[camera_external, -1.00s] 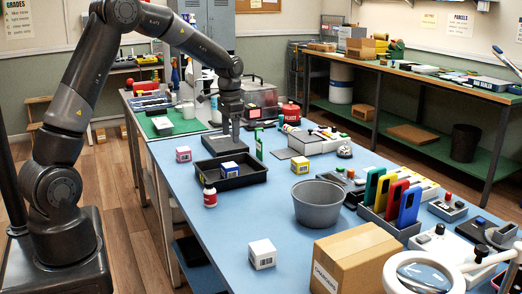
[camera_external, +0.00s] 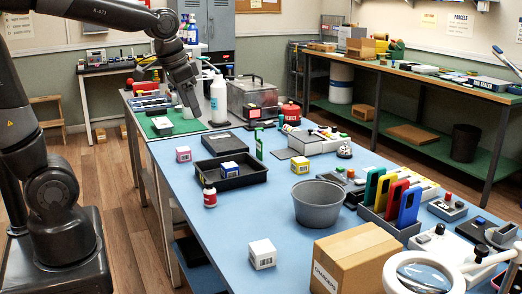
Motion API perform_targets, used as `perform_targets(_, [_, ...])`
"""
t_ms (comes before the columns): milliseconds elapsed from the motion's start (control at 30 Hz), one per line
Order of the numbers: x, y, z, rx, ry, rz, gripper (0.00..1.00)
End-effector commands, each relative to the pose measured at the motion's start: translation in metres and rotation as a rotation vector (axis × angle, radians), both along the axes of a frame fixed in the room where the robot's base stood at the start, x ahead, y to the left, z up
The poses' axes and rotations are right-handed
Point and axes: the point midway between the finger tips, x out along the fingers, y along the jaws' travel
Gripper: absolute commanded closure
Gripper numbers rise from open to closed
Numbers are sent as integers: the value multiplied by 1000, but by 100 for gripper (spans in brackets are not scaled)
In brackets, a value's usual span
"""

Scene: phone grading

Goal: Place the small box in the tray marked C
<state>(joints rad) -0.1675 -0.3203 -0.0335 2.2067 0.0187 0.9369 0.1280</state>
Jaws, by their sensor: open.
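Several small boxes are on the blue table (camera_external: 225,235): a pink-and-white one (camera_external: 184,154), a yellow-and-white one (camera_external: 300,167) and a plain white one (camera_external: 262,254) at the front. A blue-and-white box (camera_external: 230,171) sits inside a black tray (camera_external: 258,176). I cannot read a letter C on this tray, nor pick out which box the task means. My gripper (camera_external: 190,112) is open over the green mat at the back left, away from these boxes. A pale cup-like object is close by its fingertips; whether they touch is unclear.
A grey bin (camera_external: 318,205), a cardboard box (camera_external: 355,258) and a rack of coloured phones (camera_external: 390,205) crowd the right side. A small red-capped bottle (camera_external: 209,194) stands by the black tray. A white bottle (camera_external: 218,100) stands right of my gripper. The table's front left is clear.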

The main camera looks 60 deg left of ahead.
Motion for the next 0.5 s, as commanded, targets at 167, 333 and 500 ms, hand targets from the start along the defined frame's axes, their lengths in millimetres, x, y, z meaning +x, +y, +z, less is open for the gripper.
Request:
perform_targets(167, [-55, -27, 5, -20, -83, -8, 33])
perform_targets(333, [-94, -43, -1, -45, -144, -12, 33])
perform_targets(500, [-115, -49, -7, -64, -174, -15, 33])
